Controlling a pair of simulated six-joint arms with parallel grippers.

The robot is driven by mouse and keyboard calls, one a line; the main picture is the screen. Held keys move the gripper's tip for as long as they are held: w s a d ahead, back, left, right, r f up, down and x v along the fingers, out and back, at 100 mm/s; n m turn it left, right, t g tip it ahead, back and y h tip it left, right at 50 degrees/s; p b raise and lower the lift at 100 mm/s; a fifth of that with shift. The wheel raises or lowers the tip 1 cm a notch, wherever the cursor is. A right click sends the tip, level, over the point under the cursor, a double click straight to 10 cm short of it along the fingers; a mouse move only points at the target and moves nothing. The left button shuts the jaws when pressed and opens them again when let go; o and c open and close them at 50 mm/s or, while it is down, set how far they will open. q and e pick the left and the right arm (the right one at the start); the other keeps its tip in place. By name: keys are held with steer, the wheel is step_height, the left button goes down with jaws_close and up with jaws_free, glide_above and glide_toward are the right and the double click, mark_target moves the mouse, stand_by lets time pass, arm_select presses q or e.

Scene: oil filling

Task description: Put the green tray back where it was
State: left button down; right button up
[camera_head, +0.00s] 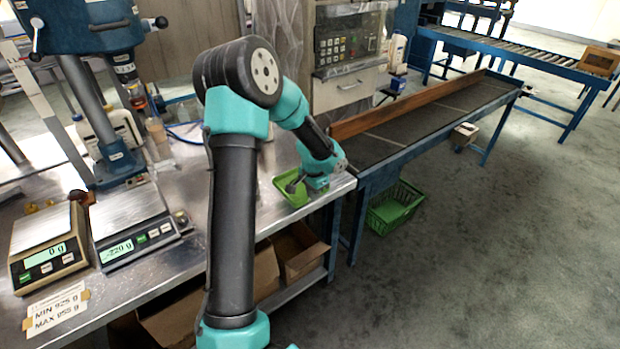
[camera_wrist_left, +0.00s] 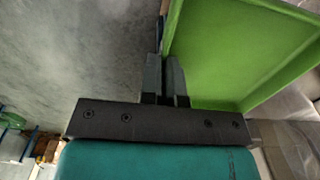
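The green tray (camera_head: 287,190) is at the right corner of the metal table, partly hidden by my left gripper. In the left wrist view the green tray (camera_wrist_left: 235,50) fills the upper right, with one side wall running down to the fingers. My left gripper (camera_head: 298,184) is at the tray's edge. In the left wrist view the fingers of the left gripper (camera_wrist_left: 165,72) are close together, with the tray's wall between them. I cannot tell whether the tray rests on the table or is slightly above it. My right gripper is not in view.
Two scales stand at the left of the metal table (camera_head: 190,262); the left scale (camera_head: 45,245) reads 0 g, the right scale (camera_head: 130,222) a negative value. A blue conveyor (camera_head: 440,115) lies beyond the table's right end. A green basket (camera_head: 395,208) sits below it.

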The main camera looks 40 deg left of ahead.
arm_select(q)
steer(key=w+a, duration=0.5)
steer(key=a, duration=0.1)
steer(key=w+a+f, duration=0.1)
steer(key=w+a, duration=0.2)
steer(key=shift+w+f, duration=0.1)
steer(key=shift+w, duration=0.25)
steer(key=shift+f, duration=1.7)
steer(key=shift+f, duration=0.15)
steer(key=c, duration=1.7)
jaws_free()
steer(key=o, duration=0.4)
steer(key=shift+c, duration=0.2)
